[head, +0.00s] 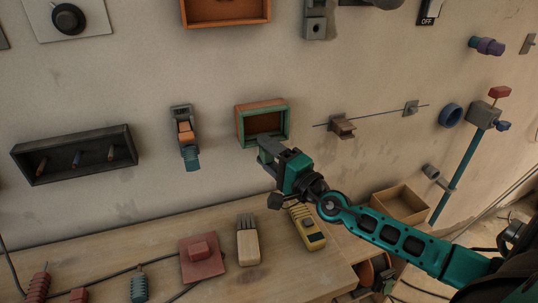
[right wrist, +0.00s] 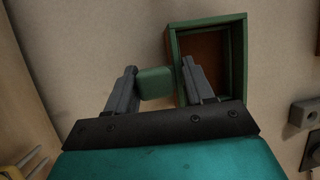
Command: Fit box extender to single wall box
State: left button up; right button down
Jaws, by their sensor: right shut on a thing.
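The single wall box (head: 262,106) is a small orange-brown box on the wall, just right of centre in the head view. The green box extender (head: 287,124) frames its open front; I cannot tell whether it is fully seated. In the right wrist view the extender (right wrist: 244,62) shows as a green rim around the brown inside. My right gripper (head: 268,149) is at the extender's lower edge. The wrist view shows its fingers (right wrist: 160,68) on both sides of a green block (right wrist: 155,83) beside the rim, shut on the extender. My left gripper is out of view.
A bracket (head: 341,127) and a thin rod are at right. Below, the bench holds a red block (head: 200,248), a pale brush-like piece (head: 248,245) and a yellow meter (head: 307,229).

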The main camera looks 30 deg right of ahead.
jog(key=shift+c, duration=1.7)
grip_release()
jog(key=shift+s+d+f, duration=0.15)
jog(key=shift+s+f, duration=0.05)
jog(key=shift+s, duration=0.4)
jog(key=s+d+f+b, duration=0.1)
jog(key=s+b, duration=0.1)
jog(key=s, duration=0.9)
jog(key=shift+s+d, duration=0.2)
jog(key=shift+d, duration=0.2)
jog(key=shift+f, duration=0.1)
